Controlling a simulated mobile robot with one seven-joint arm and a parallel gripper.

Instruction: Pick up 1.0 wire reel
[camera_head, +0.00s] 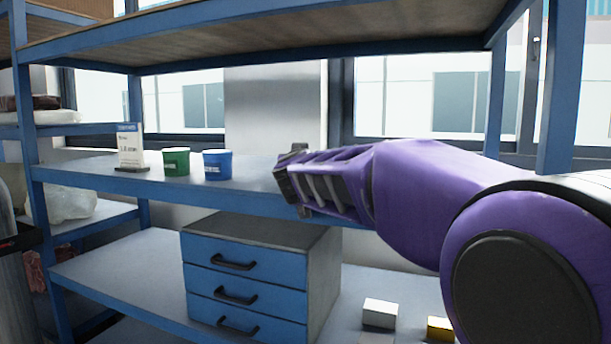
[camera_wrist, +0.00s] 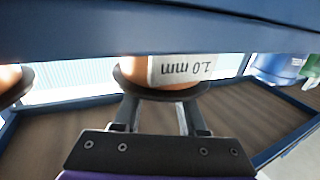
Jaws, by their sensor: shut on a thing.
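The 1.0 wire reel (camera_wrist: 180,69) shows in the wrist view, with copper-coloured wire, a dark flange and a white label reading "1.0 mm" upside down. My gripper (camera_wrist: 160,102) is shut on it, with one finger on each side at the flange. The blue band of the shelf edge hides the reel's far end, so I cannot tell whether it touches the shelf. In the head view my purple arm reaches to the middle blue shelf (camera_head: 95,172) and hides the reel.
Another copper-coloured reel (camera_wrist: 10,80) is close by at the left edge of the wrist view. A green cup (camera_head: 176,162), a blue cup (camera_head: 217,164) and a sign (camera_head: 131,147) stand on the shelf. The upper shelf (camera_head: 250,40) is overhead. A drawer unit (camera_head: 245,270) stands below.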

